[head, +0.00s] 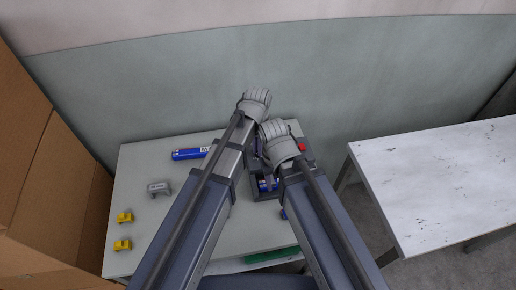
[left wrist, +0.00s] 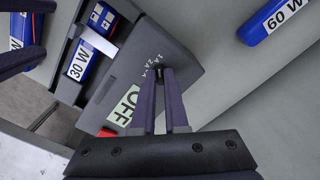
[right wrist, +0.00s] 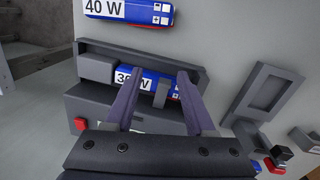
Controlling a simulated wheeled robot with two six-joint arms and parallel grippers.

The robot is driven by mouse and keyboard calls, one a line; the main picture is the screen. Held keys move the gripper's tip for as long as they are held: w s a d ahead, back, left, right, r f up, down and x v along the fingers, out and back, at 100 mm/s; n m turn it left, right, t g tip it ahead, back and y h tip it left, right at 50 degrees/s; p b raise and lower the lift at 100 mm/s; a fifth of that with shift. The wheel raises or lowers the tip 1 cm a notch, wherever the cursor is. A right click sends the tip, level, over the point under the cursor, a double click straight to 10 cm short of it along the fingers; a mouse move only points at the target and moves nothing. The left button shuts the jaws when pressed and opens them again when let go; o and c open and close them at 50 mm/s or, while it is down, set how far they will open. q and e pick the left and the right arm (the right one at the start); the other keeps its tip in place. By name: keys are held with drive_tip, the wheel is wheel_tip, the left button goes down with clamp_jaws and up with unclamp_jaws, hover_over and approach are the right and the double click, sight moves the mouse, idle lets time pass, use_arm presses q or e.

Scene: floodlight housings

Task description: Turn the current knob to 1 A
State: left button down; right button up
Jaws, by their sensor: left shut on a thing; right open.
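The dark grey tester (left wrist: 175,55) has a panel with small dial markings and a pale green display (left wrist: 124,104) reading OFF. My left gripper (left wrist: 161,72) is shut at the dial markings, with its fingertips on the current knob, which is mostly hidden between them. I cannot read the knob's setting. A blue 30 W housing (left wrist: 82,60) lies in the tester's trough. My right gripper (right wrist: 158,78) is open over the trough, with the 30 W housing (right wrist: 152,78) and a grey upright tab (right wrist: 161,93) between its fingers in the right wrist view.
A blue 60 W housing (left wrist: 270,20) and a 40 W housing (right wrist: 128,10) lie nearby. A red button (right wrist: 80,125) is on the tester. A grey bracket (head: 159,188) and yellow blocks (head: 124,217) stand at the table's left. A grey frame (right wrist: 240,104) stands beside the tester.

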use_arm(q)
drive_tip(key=c, duration=0.9)
unclamp_jaws()
drive_tip(key=shift+c, duration=0.2)
wheel_tip(320, 180, up, 8)
drive_tip(key=p, duration=0.8)
use_arm(e)
wheel_tip(320, 180, up, 8)
use_arm(q)
drive_tip(key=shift+f, duration=0.1)
use_arm(e)
drive_tip(key=shift+f, duration=0.15)
